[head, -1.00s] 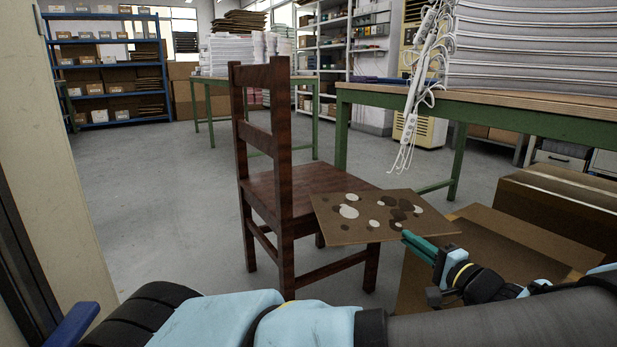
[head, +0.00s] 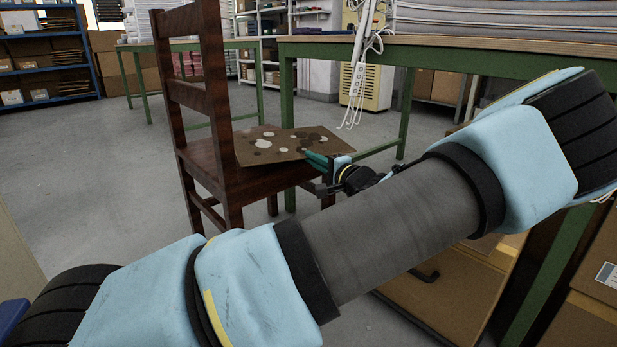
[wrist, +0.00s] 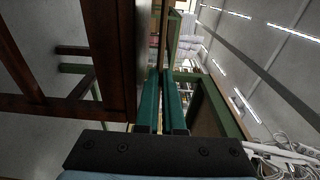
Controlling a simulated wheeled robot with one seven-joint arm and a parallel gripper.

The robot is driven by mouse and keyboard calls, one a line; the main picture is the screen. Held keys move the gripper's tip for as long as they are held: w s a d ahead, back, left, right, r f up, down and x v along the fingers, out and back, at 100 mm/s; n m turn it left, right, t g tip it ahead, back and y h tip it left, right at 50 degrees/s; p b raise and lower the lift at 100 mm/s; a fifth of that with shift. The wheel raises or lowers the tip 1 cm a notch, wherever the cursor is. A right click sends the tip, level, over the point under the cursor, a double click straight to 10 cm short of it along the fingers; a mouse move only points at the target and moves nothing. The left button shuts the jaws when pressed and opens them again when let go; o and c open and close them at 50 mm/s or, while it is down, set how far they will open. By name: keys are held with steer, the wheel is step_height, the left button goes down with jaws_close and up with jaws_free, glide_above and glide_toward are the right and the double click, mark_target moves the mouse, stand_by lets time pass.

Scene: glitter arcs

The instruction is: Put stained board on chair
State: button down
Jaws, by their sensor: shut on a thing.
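The stained board (head: 280,146) is a flat brown sheet with pale and dark blotches. In the head view it lies roughly level over the seat of the dark wooden chair (head: 208,97) and covers part of that seat. I cannot tell whether it touches the seat. My gripper (head: 318,160) is shut on the board's near right edge, at the right side of the chair. The wrist view shows the teal fingers (wrist: 163,103) close together, beside dark wooden parts of the chair (wrist: 20,75).
A green-framed table (head: 440,54) stands behind and to the right of the chair, with white cables (head: 358,85) hanging from its edge. Cardboard boxes (head: 445,300) stand at the lower right under my arm. Grey floor lies open left of the chair.

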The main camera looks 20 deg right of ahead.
steer(key=shift+x, duration=0.85)
step_height(320, 180, down, 3)
steer(key=b, duration=0.2)
steer(key=shift+f+b, duration=0.2)
steer(key=shift+b, duration=0.1)
steer(key=shift+f, duration=0.15)
steer(key=c, duration=1.5)
jaws_free()
steer(key=o, duration=0.5)
steer(key=shift+c, duration=0.2)
